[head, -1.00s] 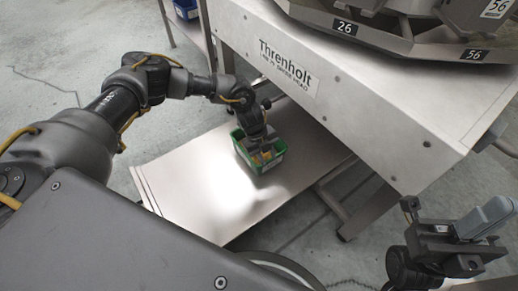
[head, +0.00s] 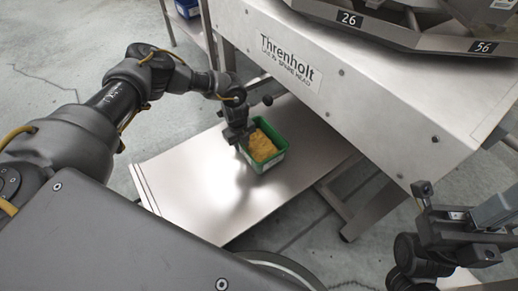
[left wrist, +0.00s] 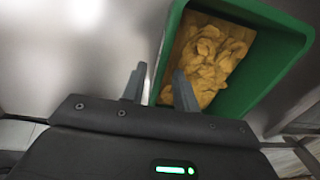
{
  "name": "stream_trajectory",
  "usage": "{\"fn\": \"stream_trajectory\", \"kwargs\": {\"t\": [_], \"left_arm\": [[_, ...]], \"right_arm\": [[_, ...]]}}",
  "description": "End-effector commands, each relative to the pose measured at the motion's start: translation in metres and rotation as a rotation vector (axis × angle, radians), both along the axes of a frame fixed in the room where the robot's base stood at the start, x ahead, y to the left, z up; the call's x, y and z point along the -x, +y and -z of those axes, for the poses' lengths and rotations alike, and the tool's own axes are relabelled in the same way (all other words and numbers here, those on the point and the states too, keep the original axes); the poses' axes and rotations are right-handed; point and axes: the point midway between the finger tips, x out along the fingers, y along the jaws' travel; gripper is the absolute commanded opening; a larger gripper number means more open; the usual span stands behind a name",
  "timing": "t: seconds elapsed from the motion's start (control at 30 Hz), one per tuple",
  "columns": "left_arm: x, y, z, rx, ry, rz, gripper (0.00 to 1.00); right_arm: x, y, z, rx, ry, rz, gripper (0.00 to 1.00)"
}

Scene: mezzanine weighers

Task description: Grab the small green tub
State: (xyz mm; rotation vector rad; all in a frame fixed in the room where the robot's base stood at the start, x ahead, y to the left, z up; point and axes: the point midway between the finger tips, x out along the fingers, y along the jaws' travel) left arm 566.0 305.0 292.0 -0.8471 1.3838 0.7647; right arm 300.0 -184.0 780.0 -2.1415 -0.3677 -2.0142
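The small green tub (head: 270,163) stands upright on a bare metal shelf, filled with yellow-brown crisp-like pieces (head: 262,146). My left gripper (head: 239,141) points down at the tub's left rim. In the left wrist view the tub (left wrist: 262,75) is at the upper right. The two fingers of my left gripper (left wrist: 159,87) are apart, one outside the tub's near side wall and one on the inner side over the pieces. The wall runs between them; I see no firm contact. My right gripper (head: 455,228) is at the lower right, away from the tub; its finger opening is unclear.
The metal shelf (head: 190,185) is clear around the tub. A large machine housing marked Threnholt (head: 370,80) rises close behind and right of it. A blue bin (head: 187,8) sits at the top left. Grey floor lies around.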

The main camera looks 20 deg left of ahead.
Motion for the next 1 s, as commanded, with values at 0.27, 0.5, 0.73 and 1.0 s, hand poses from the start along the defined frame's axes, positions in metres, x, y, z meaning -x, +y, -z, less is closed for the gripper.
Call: {"fn": "stream_trajectory", "kwargs": {"t": [0.27,0.5,0.73,1.0], "left_arm": [[0.000,-0.004,0.034,0.000,0.000,0.002,0.30],[-0.001,-0.004,0.052,0.000,0.000,0.000,0.30],[-0.001,-0.004,0.051,0.001,0.001,0.000,0.29],[-0.001,-0.004,0.051,0.001,0.001,0.000,0.00]], "right_arm": [[-0.002,0.003,0.000,0.005,-0.058,0.002,0.00],[-0.001,0.009,-0.008,0.007,-0.094,-0.019,0.00],[-0.001,0.009,-0.010,0.007,-0.095,-0.020,0.00],[-0.001,0.009,-0.010,0.007,-0.095,-0.020,0.00]]}}
